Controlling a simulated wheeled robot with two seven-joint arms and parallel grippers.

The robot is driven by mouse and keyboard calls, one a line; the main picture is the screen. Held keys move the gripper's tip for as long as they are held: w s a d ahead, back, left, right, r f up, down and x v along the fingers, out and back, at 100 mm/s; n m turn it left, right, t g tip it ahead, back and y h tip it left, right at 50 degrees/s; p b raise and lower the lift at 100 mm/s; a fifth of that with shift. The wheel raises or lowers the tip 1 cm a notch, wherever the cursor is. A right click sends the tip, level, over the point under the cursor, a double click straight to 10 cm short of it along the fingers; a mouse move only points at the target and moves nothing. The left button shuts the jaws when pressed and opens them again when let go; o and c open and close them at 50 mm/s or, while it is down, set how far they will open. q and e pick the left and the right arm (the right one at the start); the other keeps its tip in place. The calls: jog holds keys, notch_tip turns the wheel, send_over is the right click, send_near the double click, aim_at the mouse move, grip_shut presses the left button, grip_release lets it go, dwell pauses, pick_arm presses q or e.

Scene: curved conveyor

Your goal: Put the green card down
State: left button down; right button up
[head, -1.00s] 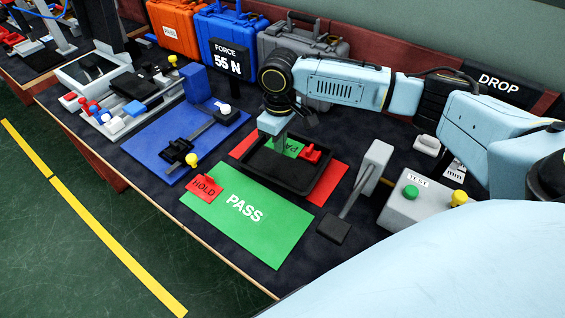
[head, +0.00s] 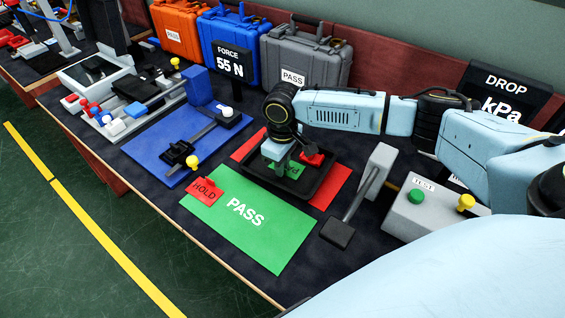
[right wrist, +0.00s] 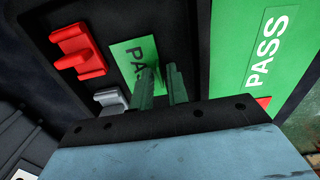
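The small green card (head: 292,171) lies in or just above the black tray (head: 262,186), partly hidden by my right gripper (head: 284,160). My left gripper is not in view.
A red block (head: 312,158) is in the tray beside the card. A large green PASS mat (head: 262,232) with a red HOLD card (head: 206,190) lies in front. A grey TEST box (head: 420,213) stands right, a blue fixture (head: 165,150) left, and cases (head: 305,58) behind.

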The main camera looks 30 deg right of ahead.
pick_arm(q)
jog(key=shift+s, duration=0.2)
pick_arm(e)
jog(key=shift+o, duration=0.5)
